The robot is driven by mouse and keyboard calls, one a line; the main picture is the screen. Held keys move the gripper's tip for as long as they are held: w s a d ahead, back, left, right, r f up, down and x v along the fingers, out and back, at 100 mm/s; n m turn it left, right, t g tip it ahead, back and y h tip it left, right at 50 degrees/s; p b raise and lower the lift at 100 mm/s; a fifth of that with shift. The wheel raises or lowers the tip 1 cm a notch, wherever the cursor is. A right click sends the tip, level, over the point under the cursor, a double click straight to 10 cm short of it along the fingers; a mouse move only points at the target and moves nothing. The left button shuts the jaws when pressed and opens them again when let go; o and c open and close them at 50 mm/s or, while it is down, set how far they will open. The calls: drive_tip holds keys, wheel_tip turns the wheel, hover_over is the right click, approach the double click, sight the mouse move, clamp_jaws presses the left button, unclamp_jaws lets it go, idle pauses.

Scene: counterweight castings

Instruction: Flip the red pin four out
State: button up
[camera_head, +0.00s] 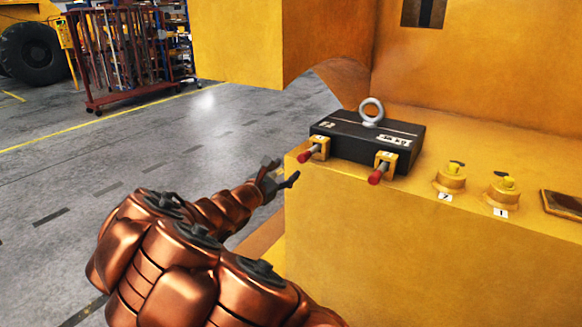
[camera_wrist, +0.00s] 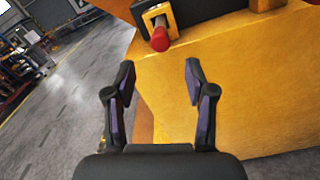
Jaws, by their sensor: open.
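Two red-tipped pins stick out of yellow brackets on the front of a black casting (camera_head: 350,140). The left red pin (camera_head: 310,153) is near the yellow block's left corner; the right red pin (camera_head: 378,174) is farther along. Each bracket has a small label, too small to read surely. My gripper (camera_head: 284,172) is open and empty, in front of and below the left pin. In the wrist view the left pin's red end (camera_wrist: 160,39) shows just beyond and above my open fingers (camera_wrist: 160,74), apart from them. The pin's shaft is partly seen behind its red end.
A metal lifting eye (camera_head: 371,110) stands on the casting. Two yellow knobs labelled 2 (camera_head: 450,178) and 1 (camera_head: 502,190) sit to the right on the yellow block (camera_head: 400,240). A red rack (camera_head: 125,55) stands far back left; the floor between is clear.

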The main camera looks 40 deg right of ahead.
drive_tip(key=shift+v, duration=1.2)
drive_tip(key=s+a+f+m+g+y, duration=0.1)
drive_tip(key=s+a+m+g+y, duration=0.15)
drive_tip(key=s+m, duration=0.55)
drive_tip(key=s+a+f+m+g+y, duration=0.1)
drive_tip(key=s+a+m+g+y, duration=0.2)
drive_tip(key=s, duration=0.8)
drive_tip(key=s+a+f+m+g+y, duration=0.1)
drive_tip(key=s+a+f+m+y, duration=0.35)
drive_tip(key=a, duration=0.55)
drive_tip(key=s+a+f+m+y, duration=0.1)
drive_tip(key=s+a+f+y, duration=0.35)
drive_tip(key=s+a, duration=0.4)
drive_tip(key=a+r+y, duration=0.1)
drive_tip(key=a+y, duration=0.2)
drive_tip(key=a, duration=0.5)
drive_tip(key=s+p+v, duration=0.3)
drive_tip(key=p+v, duration=0.9)
drive_tip(key=shift+w+r+t, duration=0.3)
drive_tip(key=shift+r+t, duration=0.15)
drive_tip(key=shift+r, duration=0.1)
